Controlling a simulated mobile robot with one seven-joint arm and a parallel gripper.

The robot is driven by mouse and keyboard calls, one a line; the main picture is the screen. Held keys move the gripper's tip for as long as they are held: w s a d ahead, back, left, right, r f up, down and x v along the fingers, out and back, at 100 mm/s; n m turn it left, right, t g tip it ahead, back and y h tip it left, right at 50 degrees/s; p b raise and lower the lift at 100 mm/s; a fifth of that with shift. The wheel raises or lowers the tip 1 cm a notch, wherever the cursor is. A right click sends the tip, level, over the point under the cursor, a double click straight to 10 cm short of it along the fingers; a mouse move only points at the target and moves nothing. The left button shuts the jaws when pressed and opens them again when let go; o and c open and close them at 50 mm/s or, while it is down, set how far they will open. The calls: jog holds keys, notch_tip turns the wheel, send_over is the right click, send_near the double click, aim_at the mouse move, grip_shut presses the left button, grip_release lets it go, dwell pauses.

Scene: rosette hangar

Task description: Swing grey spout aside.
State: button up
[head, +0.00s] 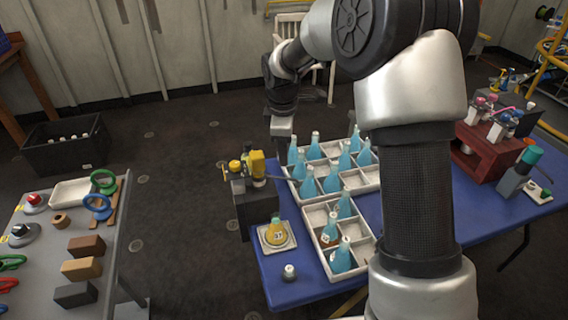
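A thin grey spout (275,178) appears to stick out to the right from a yellow fitting (257,163) on a dark grey block (256,208) at the left edge of the blue table (290,284). It is small, and its exact shape is hard to tell. My gripper (281,128) hangs above the far left corner of the table, behind the block and near the blue bottles (293,149). It seems to touch nothing. Its fingers are too small and too far away to show whether they are apart.
White divided trays (313,216) hold several blue bottles. A yellow flask (276,233) sits on a white dish in front of the block. A red-brown box (480,150) stands at right. A grey table (75,240) with loose items is at left, with open floor between.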

notch_tip(320, 180, up, 8)
jog(key=s, duration=0.1)
jog(key=shift+a+p, duration=0.15)
jog(key=shift+p, duration=0.15)
jog(key=shift+s+f, duration=0.1)
jog(key=shift+s, duration=0.05)
